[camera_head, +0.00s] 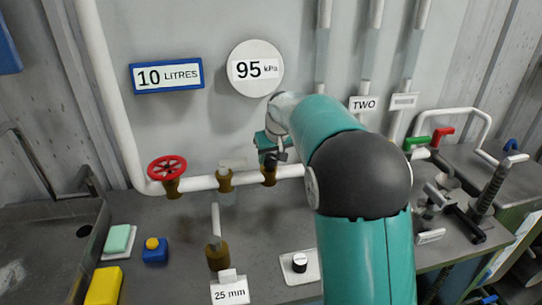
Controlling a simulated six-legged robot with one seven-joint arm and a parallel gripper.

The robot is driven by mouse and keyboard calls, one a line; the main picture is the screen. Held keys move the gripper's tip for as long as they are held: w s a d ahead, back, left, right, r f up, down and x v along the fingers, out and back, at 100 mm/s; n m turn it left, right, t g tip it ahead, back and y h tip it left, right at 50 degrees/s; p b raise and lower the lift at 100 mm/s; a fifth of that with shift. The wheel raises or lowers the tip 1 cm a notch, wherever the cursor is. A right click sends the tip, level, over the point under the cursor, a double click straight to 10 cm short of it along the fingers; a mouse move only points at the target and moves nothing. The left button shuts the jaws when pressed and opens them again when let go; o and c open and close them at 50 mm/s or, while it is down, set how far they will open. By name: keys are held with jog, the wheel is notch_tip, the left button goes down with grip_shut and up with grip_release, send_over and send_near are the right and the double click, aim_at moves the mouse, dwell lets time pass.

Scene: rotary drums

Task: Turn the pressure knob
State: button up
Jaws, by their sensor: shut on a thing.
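A round white gauge (254,68) on the wall reads 95 kPa. Below it, a brass valve (269,174) sits on the white horizontal pipe. My teal arm reaches in from the lower right, and my gripper (272,156) is at the top of this valve. It is shut on the valve's knob, which the jaws and wrist mostly hide. No label naming the pressure knob is legible. A separate small black and white knob (300,262) stands on a white plate on the bench, apart from my gripper.
A red handwheel (167,170) and a second brass valve (225,180) with a pale handle are left on the pipe. A blue-framed sign (167,76) reads 10 LITRES. A brass fitting (217,254) stands by a 25 mm label. Red and green handles (442,136) are at right.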

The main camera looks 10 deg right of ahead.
jog(key=o, duration=1)
jog(key=shift+r, duration=0.1)
jog(key=v, duration=1.3)
jog(key=shift+r, duration=0.35)
